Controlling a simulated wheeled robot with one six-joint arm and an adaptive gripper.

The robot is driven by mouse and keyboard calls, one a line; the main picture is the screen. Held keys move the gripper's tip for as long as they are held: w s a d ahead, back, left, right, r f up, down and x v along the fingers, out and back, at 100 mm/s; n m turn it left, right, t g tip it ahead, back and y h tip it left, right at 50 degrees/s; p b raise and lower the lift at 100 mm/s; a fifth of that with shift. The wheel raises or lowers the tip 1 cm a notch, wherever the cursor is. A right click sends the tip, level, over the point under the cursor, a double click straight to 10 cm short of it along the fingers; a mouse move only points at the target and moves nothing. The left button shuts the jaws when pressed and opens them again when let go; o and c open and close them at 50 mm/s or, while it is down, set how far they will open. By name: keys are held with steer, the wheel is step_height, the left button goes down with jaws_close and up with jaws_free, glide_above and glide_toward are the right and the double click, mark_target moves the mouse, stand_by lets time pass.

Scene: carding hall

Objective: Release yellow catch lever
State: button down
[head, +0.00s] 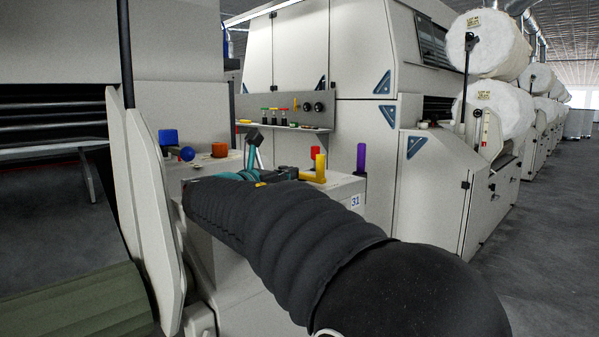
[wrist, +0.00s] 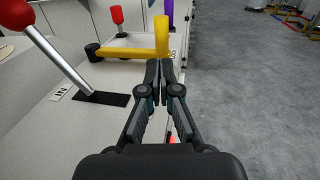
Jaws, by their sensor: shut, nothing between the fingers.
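The yellow catch lever (wrist: 125,54) is an L-shaped bar on the pale machine top. In the wrist view it runs from a dark pivot (wrist: 93,51) on the left to an upright yellow grip (wrist: 162,36). The lever also shows in the head view (head: 320,168), just beyond my fingertips. My gripper (wrist: 158,70) is shut and empty, its fingertips right in front of the corner below the upright grip. I cannot tell whether they touch it. In the head view my gripper (head: 290,173) is partly hidden by my dark sleeved arm.
A red-ball lever (wrist: 62,62) leans from a black slot left of my gripper. A red knob (wrist: 117,15) and a purple post (head: 361,158) stand behind the yellow lever. Open floor (wrist: 245,95) lies right.

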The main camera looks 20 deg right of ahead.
mark_target(317, 165)
steer(key=x, duration=0.9)
steer(key=shift+d, duration=0.1)
